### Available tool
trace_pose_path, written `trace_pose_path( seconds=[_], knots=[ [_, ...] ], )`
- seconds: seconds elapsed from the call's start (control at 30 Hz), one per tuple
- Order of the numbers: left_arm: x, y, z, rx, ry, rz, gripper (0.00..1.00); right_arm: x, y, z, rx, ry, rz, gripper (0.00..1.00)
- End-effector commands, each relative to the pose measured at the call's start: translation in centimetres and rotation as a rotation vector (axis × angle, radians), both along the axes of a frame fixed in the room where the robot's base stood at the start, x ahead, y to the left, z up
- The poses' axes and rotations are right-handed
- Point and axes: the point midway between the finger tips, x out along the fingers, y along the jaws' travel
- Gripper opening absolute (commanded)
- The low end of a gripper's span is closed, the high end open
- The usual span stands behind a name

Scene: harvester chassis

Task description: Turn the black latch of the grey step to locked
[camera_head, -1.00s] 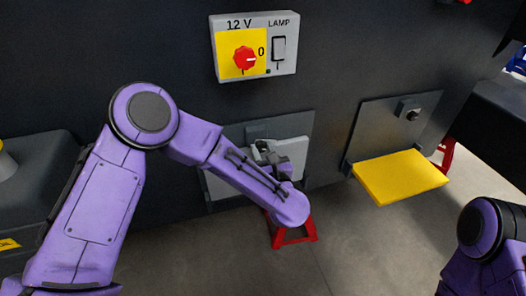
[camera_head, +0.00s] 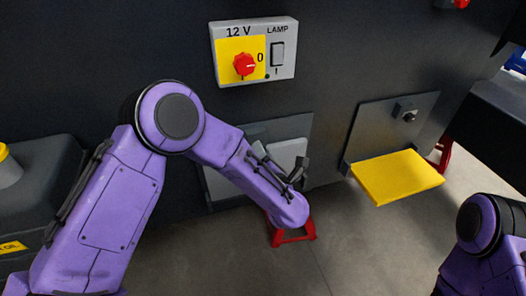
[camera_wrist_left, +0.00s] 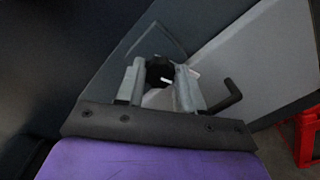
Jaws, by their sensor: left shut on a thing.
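The grey step (camera_head: 287,152) is a light grey panel folded up against a darker grey plate on the dark wall; it also shows in the left wrist view (camera_wrist_left: 262,55). The black latch (camera_wrist_left: 157,69) is a round dark knob with a small white mark, beside the step's edge. My left gripper (camera_wrist_left: 158,80) has one finger on each side of the latch and is shut on it. In the head view my left arm hides the latch and most of the fingers. The latch's exact angle is hard to read. My right gripper is out of view.
A control box (camera_head: 286,66) with a red knob (camera_head: 244,65) is above the step. A yellow step (camera_head: 397,176) is folded out at the right under a grey plate with a black latch (camera_head: 405,112). A red stand (camera_head: 293,231) is below on the open floor.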

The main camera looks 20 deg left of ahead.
Motion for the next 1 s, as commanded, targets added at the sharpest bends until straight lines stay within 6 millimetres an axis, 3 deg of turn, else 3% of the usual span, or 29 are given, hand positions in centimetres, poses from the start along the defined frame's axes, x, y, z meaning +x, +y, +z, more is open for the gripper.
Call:
trace_pose_path(
  seconds=[0.4,1.0],
  knots=[
    [0.0,-0.1,0.0,0.224,0.151,-0.001,0.07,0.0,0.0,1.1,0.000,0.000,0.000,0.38],
    [0.0,-0.1,-0.2,0.291,0.198,-0.002,0.07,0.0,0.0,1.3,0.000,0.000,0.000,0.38]
  ],
)
